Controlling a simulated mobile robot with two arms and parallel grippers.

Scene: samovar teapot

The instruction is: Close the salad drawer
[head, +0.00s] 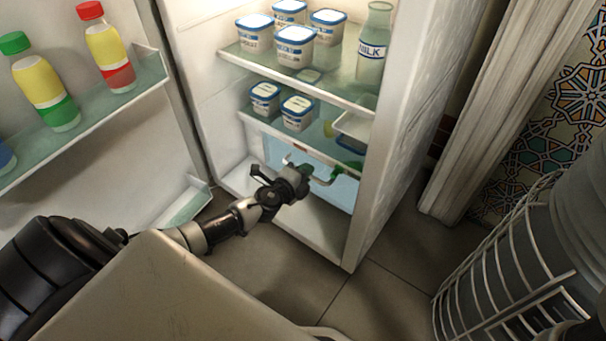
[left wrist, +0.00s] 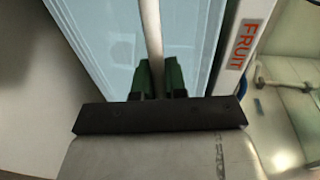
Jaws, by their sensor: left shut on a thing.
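A pale blue see-through drawer (head: 343,190) sits low in the open fridge, under the lowest glass shelf. It also shows in the left wrist view (left wrist: 100,40), beside a white strip with the red word FRUIT (left wrist: 243,45). No salad label can be read. A thin pale handle bar (head: 325,183) runs across the drawer front. My left gripper (head: 307,172) is at this bar. In the left wrist view its green fingers (left wrist: 159,78) are shut on the handle bar (left wrist: 153,35), one on each side. How far the drawer stands out is hard to tell. My right gripper is not in view.
Above are shelves with several white tubs (head: 294,47) and a milk bottle (head: 375,45). The open fridge door (head: 120,160) holds bottles at left. A wire rack (head: 500,270) stands at right. Floor tiles (head: 385,300) before the fridge are clear.

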